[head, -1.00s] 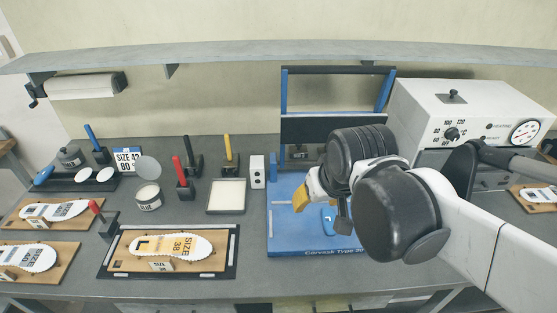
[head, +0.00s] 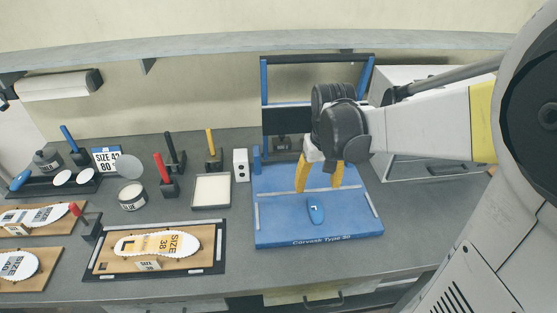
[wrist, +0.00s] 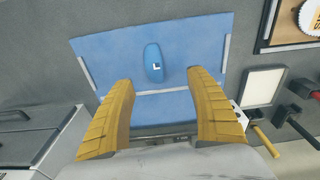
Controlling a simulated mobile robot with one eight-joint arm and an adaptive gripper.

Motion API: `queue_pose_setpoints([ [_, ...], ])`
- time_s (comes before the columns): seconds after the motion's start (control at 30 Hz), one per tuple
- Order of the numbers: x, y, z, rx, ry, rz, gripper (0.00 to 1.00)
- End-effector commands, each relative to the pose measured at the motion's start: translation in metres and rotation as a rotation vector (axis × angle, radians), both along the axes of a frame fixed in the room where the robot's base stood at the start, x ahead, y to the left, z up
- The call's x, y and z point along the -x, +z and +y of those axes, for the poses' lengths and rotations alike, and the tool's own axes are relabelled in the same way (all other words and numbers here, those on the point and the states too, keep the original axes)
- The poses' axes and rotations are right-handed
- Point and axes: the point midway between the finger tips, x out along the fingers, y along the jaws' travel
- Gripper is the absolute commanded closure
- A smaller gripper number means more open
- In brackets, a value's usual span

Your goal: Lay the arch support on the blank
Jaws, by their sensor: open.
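The arch support, a small blue oval pad marked "L" (head: 315,210), lies flat on the blue base of the press (head: 275,225). It also shows in the wrist view (wrist: 153,65), beyond my fingertips. My gripper (head: 319,186) has its two yellow fingers spread and empty, above the blue base and just behind the pad in the head view. The blank, a white and yellow insole marked SIZE 38 (head: 182,242), lies on a wooden board in a black frame (head: 212,263) at the front, left of the press.
The upright blue press frame (head: 264,90) stands behind my gripper, with a grey-white oven box (head: 430,165) to its right. A white tray (head: 211,190), a small white block (head: 240,164) and several upright coloured handles stand left of the press. More insoles on boards lie at far left.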

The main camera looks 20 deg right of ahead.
Motion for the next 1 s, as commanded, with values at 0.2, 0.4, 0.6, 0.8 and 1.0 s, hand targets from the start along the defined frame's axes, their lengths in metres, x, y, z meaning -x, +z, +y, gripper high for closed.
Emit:
queue_pose_setpoints([
  [0.2,-0.009,-0.029,-0.024,-0.025,-0.04,0.087,0.34],
  [0.4,-0.01,-0.06,-0.026,-0.028,-0.044,0.096,0.34],
  [0.6,-0.01,-0.086,-0.025,-0.027,-0.043,0.095,0.34],
  [0.8,-0.01,-0.099,-0.023,-0.028,-0.043,0.095,0.34],
  [1.0,-0.01,-0.132,-0.02,-0.027,-0.043,0.094,0.34],
])
